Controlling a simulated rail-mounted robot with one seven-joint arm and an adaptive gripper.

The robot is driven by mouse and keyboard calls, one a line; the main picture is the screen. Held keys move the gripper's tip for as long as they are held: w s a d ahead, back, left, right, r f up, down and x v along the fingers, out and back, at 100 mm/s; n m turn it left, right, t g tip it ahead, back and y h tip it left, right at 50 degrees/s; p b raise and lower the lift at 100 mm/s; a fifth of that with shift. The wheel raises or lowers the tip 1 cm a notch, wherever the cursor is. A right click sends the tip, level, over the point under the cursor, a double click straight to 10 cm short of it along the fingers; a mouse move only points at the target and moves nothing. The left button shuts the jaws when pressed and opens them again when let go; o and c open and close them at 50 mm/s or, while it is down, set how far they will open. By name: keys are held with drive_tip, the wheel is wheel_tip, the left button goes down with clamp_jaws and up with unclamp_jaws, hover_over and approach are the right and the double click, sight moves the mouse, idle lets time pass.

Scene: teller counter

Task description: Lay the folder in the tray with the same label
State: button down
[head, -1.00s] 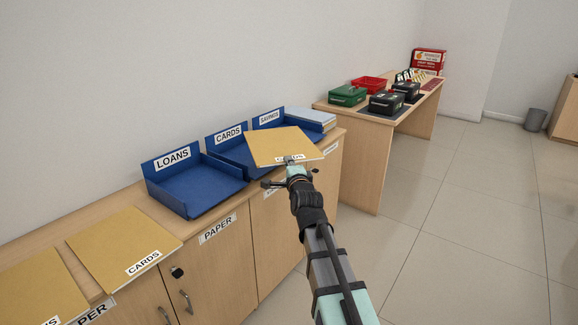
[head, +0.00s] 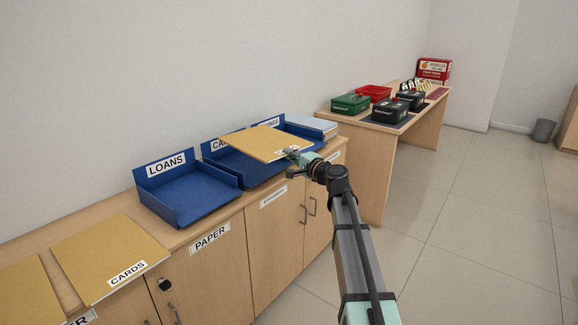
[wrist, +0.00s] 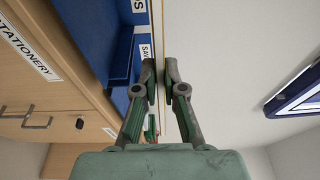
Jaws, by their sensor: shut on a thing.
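My gripper (head: 297,154) is shut on the front edge of a yellow folder (head: 262,142), held roughly level above the trays. The folder's label is partly covered by the gripper and I cannot read it. In the wrist view the fingers (wrist: 165,88) pinch the folder edge-on (wrist: 158,45). Blue trays stand in a row: the LOANS tray (head: 190,196) is empty, the CARDS tray (head: 236,171) is partly under the folder, and the SAVINGS tray (head: 305,139) is beyond it. The folder partly hides the CARDS and SAVINGS labels.
Another yellow folder (head: 106,258) labelled CARDS lies on the cabinet top, with one more (head: 28,290) at the left edge. A pale stack (head: 312,125) sits at the cabinet's far end. A desk with cash boxes (head: 390,110) stands beyond. The wall is close behind the trays.

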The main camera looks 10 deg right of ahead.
drive_tip(key=d+f+n+g+y, duration=0.1)
drive_tip(key=d+f+n+y, duration=0.15)
drive_tip(key=f, duration=0.75)
drive_tip(key=shift+m, duration=0.35)
drive_tip(key=w+a, duration=0.1)
drive_tip(key=w, duration=0.1)
drive_tip(key=w+a+f, duration=0.1)
drive_tip(key=w+a, duration=0.1)
drive_tip(key=w+a+f, duration=0.1)
drive_tip(key=w+a, duration=0.1)
drive_tip(key=w, duration=0.1)
drive_tip(key=shift+a+f, duration=0.2)
idle(0.4)
drive_tip(key=c, duration=1.2)
unclamp_jaws()
drive_tip(key=shift+s, duration=0.1)
